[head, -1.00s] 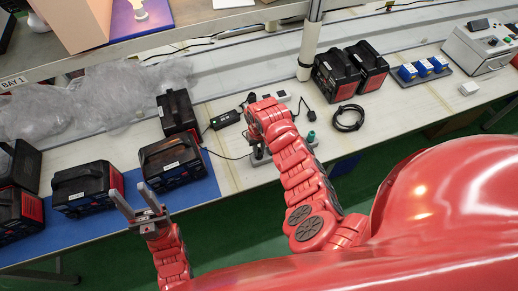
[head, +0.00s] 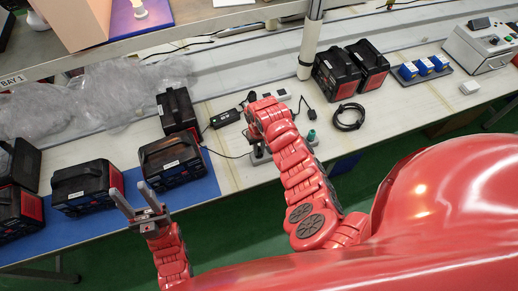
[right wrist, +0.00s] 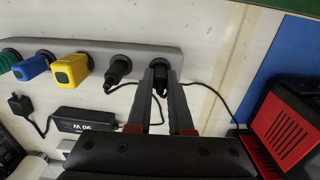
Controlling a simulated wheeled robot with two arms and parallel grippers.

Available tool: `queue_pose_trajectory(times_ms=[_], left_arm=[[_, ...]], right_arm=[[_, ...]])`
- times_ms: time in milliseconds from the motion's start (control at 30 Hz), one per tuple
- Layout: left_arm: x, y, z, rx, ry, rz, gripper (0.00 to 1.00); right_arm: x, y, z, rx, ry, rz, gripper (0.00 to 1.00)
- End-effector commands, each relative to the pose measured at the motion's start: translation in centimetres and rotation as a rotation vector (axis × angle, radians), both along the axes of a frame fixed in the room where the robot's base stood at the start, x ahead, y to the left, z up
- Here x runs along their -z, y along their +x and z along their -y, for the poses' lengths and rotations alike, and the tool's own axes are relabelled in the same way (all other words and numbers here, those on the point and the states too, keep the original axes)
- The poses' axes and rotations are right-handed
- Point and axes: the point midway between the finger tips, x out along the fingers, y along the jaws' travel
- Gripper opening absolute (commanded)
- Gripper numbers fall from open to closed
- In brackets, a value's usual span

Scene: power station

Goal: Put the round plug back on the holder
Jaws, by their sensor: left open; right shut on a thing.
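The holder (right wrist: 100,46) is a grey rail with several plugs in it; a little of it shows past my arm in the head view (head: 258,158). A green plug (right wrist: 9,60), a blue plug (right wrist: 32,68), a yellow plug (right wrist: 70,67) and a black plug (right wrist: 119,67) stand along it. My right gripper (right wrist: 160,72) is shut on a round black plug (right wrist: 158,62) at the rail's right end. The fingers cover most of this plug, so I cannot tell whether it is fully seated. My left gripper (head: 137,202) is open and empty, in front of the bench.
A black adapter (right wrist: 86,121) lies on the bench beside the holder. Several black-and-red power units (head: 172,160) stand on and around the blue mat at left. A coiled black cable (head: 348,118) and blue plugs (head: 424,68) lie to the right.

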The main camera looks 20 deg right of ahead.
Motion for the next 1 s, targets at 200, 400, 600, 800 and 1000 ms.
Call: queue_pose_trajectory(times_ms=[200,400,600,800,1000], left_arm=[[0.2,0.0,0.0,0.000,0.000,0.000,0.50],[0.2,0.0,0.0,0.000,0.000,0.000,0.50],[0.2,0.0,0.0,0.000,0.000,0.000,0.50],[0.3,0.0,0.0,0.000,0.000,0.000,0.50],[1.1,0.0,0.0,0.000,0.000,0.000,0.50]], right_arm=[[0.2,0.0,0.0,0.000,0.000,0.000,0.00],[0.2,0.0,0.0,0.000,0.000,0.000,0.51],[0.2,0.0,0.0,0.000,0.000,0.000,0.54],[-0.1,0.1,0.0,0.000,0.001,0.002,0.54],[-2.1,0.2,0.0,-0.001,0.000,0.006,0.54]])
